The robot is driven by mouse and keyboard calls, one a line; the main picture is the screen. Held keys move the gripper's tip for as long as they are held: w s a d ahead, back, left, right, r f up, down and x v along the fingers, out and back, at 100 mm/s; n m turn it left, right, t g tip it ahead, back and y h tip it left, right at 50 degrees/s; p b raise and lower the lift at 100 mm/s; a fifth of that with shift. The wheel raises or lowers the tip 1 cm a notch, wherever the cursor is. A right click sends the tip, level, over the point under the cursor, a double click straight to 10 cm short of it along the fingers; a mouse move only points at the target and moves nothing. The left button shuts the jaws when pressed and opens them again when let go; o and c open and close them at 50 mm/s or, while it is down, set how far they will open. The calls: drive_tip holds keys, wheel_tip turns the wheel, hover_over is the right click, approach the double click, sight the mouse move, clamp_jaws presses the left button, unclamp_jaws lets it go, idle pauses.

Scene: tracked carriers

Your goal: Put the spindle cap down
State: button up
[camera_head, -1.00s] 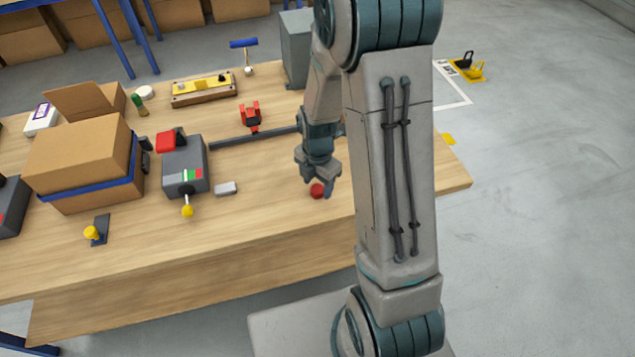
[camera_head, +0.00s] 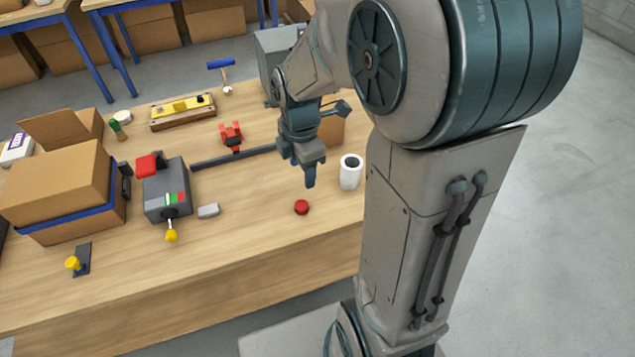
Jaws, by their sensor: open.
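A small round red cap (camera_head: 301,207), which I take to be the spindle cap, rests on the wooden bench top (camera_head: 262,245) near its front edge. My gripper (camera_head: 311,180) is above and slightly behind the cap, pointing down, open and empty. A gap shows between the fingers and the cap, so they are apart. The gripper is seen partly edge-on, so one finger largely hides the other.
A white cylinder (camera_head: 350,172) stands just right of my gripper. A grey control box (camera_head: 167,190) with a yellow-knobbed lever, a small grey block (camera_head: 208,211) and a cardboard box (camera_head: 60,190) are to the left. A red clamp-like piece (camera_head: 231,134) sits on a dark rail behind.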

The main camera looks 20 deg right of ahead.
drive_tip(key=s+r+m+t, duration=0.2)
drive_tip(key=s+r+m, duration=0.5)
drive_tip(key=s+m, duration=0.5)
drive_tip(key=shift+s+r+m, duration=0.15)
drive_tip(key=shift+s+m, duration=0.05)
drive_tip(key=shift+m, duration=3.8)
drive_tip(key=shift+a, duration=0.1)
